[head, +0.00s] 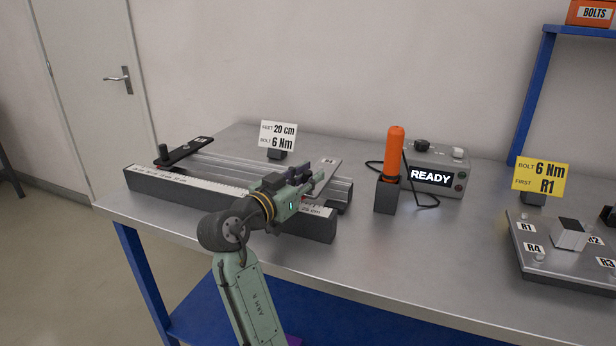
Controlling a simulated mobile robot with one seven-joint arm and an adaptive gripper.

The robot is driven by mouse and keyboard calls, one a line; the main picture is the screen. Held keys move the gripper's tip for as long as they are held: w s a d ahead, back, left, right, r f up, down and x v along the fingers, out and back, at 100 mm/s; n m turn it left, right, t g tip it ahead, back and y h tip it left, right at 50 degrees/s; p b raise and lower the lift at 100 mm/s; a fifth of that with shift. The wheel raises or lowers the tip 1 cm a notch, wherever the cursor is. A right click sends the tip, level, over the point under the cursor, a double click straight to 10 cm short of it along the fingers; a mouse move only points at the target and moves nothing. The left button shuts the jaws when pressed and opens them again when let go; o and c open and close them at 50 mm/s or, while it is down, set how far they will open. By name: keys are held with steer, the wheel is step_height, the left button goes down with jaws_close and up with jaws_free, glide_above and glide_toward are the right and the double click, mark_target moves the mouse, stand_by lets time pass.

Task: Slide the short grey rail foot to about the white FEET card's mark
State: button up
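A white FEET card (279,136) reading 20 cm and 6 Nm stands behind the metal rails (225,171). A dark-fronted ruler (190,192) with a printed scale lies along the front of the rails. A grey plate (327,168), which looks like the short grey rail foot, lies across the rails near their right end. My gripper (311,184) is right at this plate and hides part of it. I cannot tell whether its fingers touch or grip the plate. A black foot (185,151) with an upright knob crosses the rails' left end.
An orange-handled tool (394,150) stands in a dark holder right of the rails. Behind it is a grey box (437,170) showing READY. A yellow card (541,178) and a plate with R labels (550,262) are at the right. The front middle of the bench (410,270) is clear.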

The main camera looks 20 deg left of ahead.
jaws_close()
stand_by(0.4)
steer(key=shift+a+b, duration=0.45)
steer(key=shift+a, duration=0.65)
steer(key=shift+o, duration=2.3)
jaws_free()
steer(key=v, duration=1.2)
